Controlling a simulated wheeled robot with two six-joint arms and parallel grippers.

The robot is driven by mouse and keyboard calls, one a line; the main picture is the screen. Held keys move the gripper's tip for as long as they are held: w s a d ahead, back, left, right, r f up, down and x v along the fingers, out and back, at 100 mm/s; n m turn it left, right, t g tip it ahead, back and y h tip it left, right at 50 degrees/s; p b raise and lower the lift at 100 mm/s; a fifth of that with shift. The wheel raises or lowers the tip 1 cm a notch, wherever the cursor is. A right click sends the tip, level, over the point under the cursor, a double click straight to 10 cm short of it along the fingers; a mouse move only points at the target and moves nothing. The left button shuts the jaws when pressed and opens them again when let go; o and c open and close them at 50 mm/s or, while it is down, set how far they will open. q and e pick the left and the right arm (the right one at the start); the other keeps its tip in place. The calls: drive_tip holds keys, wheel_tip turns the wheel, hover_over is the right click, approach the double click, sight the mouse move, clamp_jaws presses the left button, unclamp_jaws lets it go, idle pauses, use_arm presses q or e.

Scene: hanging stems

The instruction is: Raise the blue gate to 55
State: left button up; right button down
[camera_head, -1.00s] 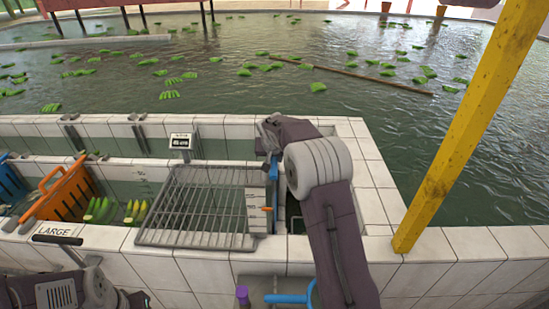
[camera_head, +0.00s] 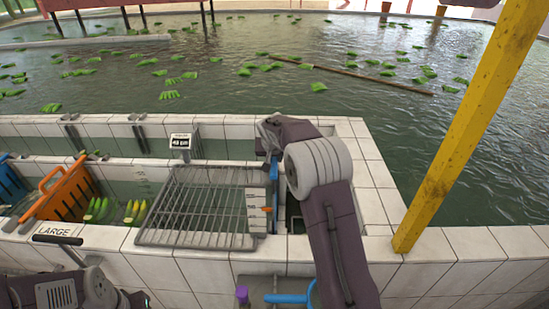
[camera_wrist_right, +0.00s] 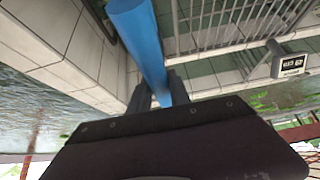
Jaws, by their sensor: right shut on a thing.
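The blue gate (camera_head: 273,180) stands at the right end of the metal rack, partly hidden behind my right arm. Its blue bar (camera_wrist_right: 140,35) also shows in the right wrist view. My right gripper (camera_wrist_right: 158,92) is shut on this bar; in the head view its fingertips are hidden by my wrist. A white scale plate (camera_head: 257,196) with an orange pointer (camera_head: 266,209) is beside the gate. A small display (camera_head: 180,141) shows a number in cm, too blurred to read surely. Part of my left arm shows at the bottom left; its gripper is out of sight.
A metal rack (camera_head: 205,205) lies left of the gate. A yellow post (camera_head: 470,120) leans at the right. A blue pipe handle (camera_head: 288,298) is below. Tiled walls (camera_head: 378,205) border the water.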

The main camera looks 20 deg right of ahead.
drive_tip(key=shift+r+p, duration=0.35)
drive_tip(key=shift+r, duration=0.05)
drive_tip(key=shift+w+r, duration=0.1)
drive_tip(key=shift+r, duration=0.25)
drive_tip(key=shift+r+p, duration=0.35)
drive_tip(key=shift+p, duration=0.05)
drive_tip(key=shift+r+p, duration=1.2)
drive_tip(key=shift+r, duration=0.3)
drive_tip(key=shift+f, duration=0.2)
idle(0.3)
unclamp_jaws()
drive_tip(key=shift+f, duration=0.1)
drive_tip(key=shift+s, duration=0.2)
